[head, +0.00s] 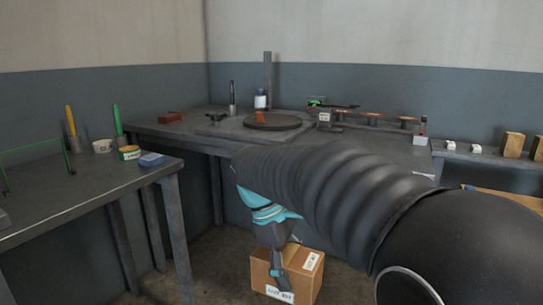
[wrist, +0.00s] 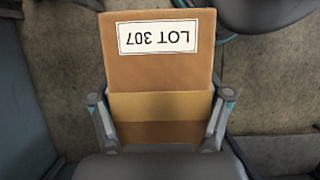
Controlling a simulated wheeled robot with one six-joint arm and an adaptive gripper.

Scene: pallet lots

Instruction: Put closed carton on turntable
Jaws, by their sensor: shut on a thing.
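The closed carton (head: 305,277) is a brown cardboard box with white labels, low in the head view, below the table height. In the wrist view the carton (wrist: 160,75) shows a tape band and an upside-down label reading LOT 307. My gripper (wrist: 160,117) is shut on the carton, with one finger on each side of it. In the head view my gripper (head: 279,268) reaches down onto the carton, partly hidden behind my arm. The turntable (head: 272,122) is a dark round disc on the back table, with a small orange piece on it.
A right shelf (head: 480,155) carries small boxes.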

